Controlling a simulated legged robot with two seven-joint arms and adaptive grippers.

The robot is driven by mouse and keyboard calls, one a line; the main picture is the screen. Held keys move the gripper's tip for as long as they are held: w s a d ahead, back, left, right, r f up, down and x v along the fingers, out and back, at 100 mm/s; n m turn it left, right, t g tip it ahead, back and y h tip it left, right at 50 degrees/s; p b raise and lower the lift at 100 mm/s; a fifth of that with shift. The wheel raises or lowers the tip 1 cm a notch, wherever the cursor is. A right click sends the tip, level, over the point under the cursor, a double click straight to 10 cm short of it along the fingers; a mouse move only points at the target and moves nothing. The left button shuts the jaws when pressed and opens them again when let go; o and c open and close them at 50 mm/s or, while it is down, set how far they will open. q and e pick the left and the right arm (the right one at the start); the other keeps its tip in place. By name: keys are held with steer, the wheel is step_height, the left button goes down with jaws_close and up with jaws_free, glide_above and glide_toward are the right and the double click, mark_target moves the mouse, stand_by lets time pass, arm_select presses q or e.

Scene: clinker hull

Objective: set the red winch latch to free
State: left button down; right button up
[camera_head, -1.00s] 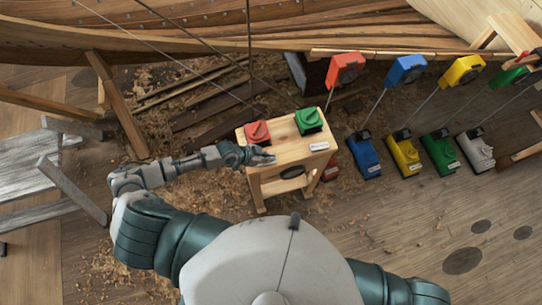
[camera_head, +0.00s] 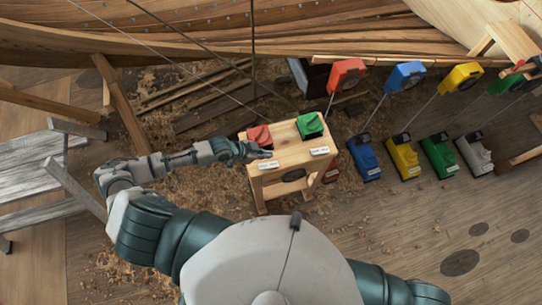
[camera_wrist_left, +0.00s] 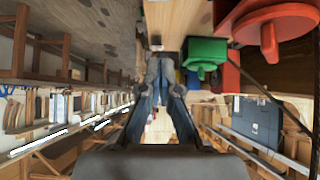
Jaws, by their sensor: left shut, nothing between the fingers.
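The red winch latch (camera_head: 260,134) sits on the left of the top of a small wooden stand (camera_head: 290,157). A green latch (camera_head: 309,125) sits to its right. In the left wrist view the red latch (camera_wrist_left: 272,28) is large at the upper right, with a rounded handle, and the green latch (camera_wrist_left: 204,52) is beyond it. My left gripper (camera_head: 268,154) is just in front of the red latch, over the stand's top. Its fingers (camera_wrist_left: 160,66) are shut with nothing between them, apart from the latch in the wrist view. The latch's exact setting cannot be read. My right gripper is out of view.
Two white labels are on the stand's front edge, one below each latch. Blue (camera_head: 366,160), yellow (camera_head: 404,158), green (camera_head: 439,155) and grey (camera_head: 474,153) units stand on the floor to the right. Ropes cross above, near the hull (camera_head: 180,45). Trestles stand at left.

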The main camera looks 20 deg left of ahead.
arm_select(q)
steer(key=r, duration=0.1)
steer(key=s+a+r, duration=0.1)
steer(key=r, duration=0.1)
steer(key=a+r, duration=0.1)
steer(key=shift+s+r, duration=0.2)
steer(key=shift+s, duration=0.1)
